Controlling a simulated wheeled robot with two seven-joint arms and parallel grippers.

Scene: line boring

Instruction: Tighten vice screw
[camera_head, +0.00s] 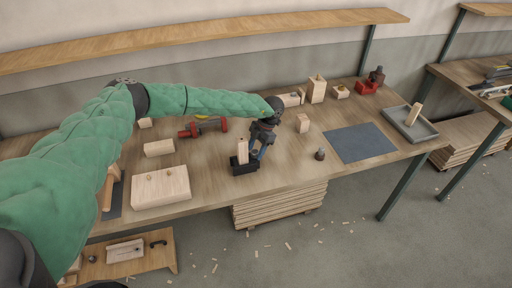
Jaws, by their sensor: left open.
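A small dark vice (244,169) sits near the front edge of the workbench (215,180), left of the middle. A pale wooden block (242,150) stands upright in it. My left gripper (258,153) points down just right of and behind the block, with its fingertips close to the vice. It is open, and I cannot tell whether it touches anything. The vice screw cannot be made out at this size; the gripper may hide it. My right gripper is not in view.
A thick wooden block (161,188) and a red tool (203,127) lie to the left. A small dark object (320,154), a blue-grey mat (360,143) and a grey tray (409,123) lie to the right. Wooden blocks (317,90) and a red-and-dark device (370,85) stand behind.

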